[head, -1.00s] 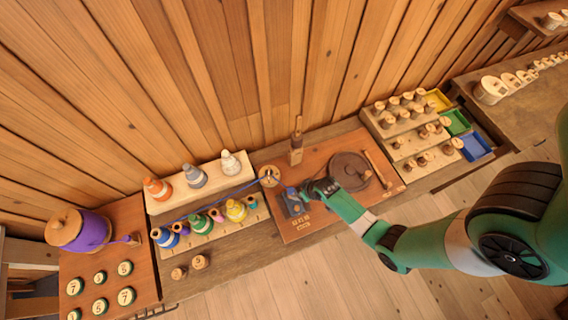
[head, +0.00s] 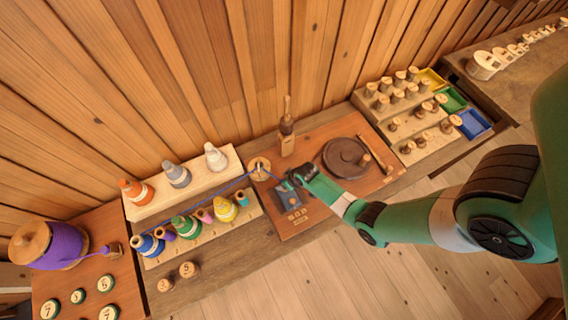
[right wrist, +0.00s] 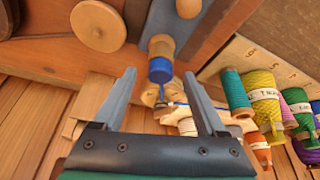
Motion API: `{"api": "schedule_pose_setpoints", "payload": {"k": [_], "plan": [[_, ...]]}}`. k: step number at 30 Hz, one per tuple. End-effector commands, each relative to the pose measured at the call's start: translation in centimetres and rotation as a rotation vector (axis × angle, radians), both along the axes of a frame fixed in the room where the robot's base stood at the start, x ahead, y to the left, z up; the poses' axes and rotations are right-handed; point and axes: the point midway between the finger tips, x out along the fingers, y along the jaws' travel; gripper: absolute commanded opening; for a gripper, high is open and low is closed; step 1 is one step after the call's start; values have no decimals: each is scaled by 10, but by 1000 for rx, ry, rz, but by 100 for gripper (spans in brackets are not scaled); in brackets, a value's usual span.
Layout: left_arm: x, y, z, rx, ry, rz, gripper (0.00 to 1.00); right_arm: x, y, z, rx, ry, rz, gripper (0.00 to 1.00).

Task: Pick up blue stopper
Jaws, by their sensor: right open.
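The blue stopper (right wrist: 160,70), a blue cylinder with a tan wooden top, shows in the right wrist view at the edge of a grey block (right wrist: 168,25). My right gripper (right wrist: 160,82) is open, with one finger on each side of the stopper in that picture. I cannot tell how far the stopper lies beyond the fingertips, and I see no contact. In the head view my right gripper (head: 291,182) is over the dark block (head: 287,195) on the reddish board, and it largely hides the stopper. My left gripper is not in view.
A blue thread runs from the blue spool (head: 150,245) to a round wooden piece (head: 259,168) close to my right gripper. Several coloured spools stand left of it. A dark disc (head: 346,157) and a wooden post (head: 287,135) stand on the board nearby.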

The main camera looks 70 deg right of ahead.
Motion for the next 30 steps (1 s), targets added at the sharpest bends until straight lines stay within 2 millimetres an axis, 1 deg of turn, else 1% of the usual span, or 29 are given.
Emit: {"api": "schedule_pose_setpoints", "payload": {"k": [1,8,11,12,14,18,21,30], "plan": [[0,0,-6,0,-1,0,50,2,-1,-7,0,-1,0,74],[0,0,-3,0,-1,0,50,3,-1,-5,0,-1,0,74],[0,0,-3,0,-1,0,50,3,-1,-5,0,-1,0,58],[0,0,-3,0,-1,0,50,3,-1,-5,0,-1,0,51],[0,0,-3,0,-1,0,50,3,-1,-5,0,-1,0,40],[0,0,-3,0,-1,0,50,3,-1,-5,0,-1,0,15],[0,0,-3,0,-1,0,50,3,-1,-6,0,-1,0,0],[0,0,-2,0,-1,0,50,3,-1,-4,-1,-2,0,0]]}}
